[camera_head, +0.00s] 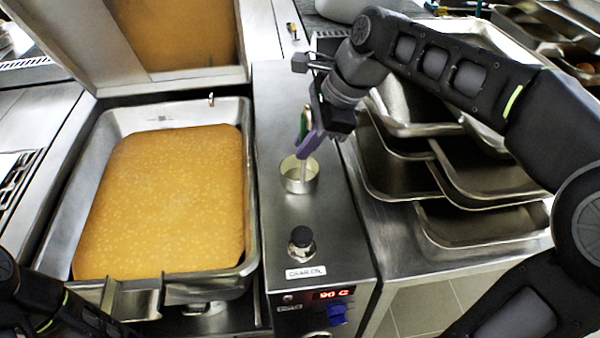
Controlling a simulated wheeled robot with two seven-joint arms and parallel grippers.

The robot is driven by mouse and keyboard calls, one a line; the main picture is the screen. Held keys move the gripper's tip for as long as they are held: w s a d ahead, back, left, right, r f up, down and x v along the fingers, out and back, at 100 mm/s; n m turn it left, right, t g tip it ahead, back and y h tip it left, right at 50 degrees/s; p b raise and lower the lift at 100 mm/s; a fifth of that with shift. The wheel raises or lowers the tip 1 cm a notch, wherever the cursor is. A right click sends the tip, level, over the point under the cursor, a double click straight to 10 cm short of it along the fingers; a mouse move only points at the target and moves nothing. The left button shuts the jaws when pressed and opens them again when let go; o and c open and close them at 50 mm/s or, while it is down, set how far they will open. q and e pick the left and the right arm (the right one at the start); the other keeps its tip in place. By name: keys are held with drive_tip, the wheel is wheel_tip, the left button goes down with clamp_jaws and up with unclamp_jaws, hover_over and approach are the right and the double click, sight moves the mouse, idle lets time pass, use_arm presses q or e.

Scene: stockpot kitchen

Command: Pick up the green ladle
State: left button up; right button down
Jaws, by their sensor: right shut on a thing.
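The green ladle (304,123) stands nearly upright over the steel console between the pan and the trays. Its green handle shows just left of my right gripper's fingers. Below it, a pale shaft runs down to a round metal cup (299,175); I cannot tell whether this is the ladle's bowl or a separate holder. My right gripper (311,143), with purple fingers, reaches down from the upper right and is shut on the ladle's handle. The fingers partly hide the handle. Part of my left arm shows at the lower left, but its gripper is out of view.
A large open pan (247,240) of orange-yellow liquid is at left, its raised lid (170,82) behind. Stacked metal trays (480,228) stand at right. A black knob (301,242) and red display (333,294) are on the console, near the cup.

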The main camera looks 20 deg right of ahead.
drive_tip(key=shift+r, duration=0.1)
wheel_tip(320, 180, up, 10)
drive_tip(key=shift+f+p, duration=0.1)
drive_tip(key=shift+p, duration=0.4)
drive_tip(key=shift+d, duration=0.1)
idle(1.3)
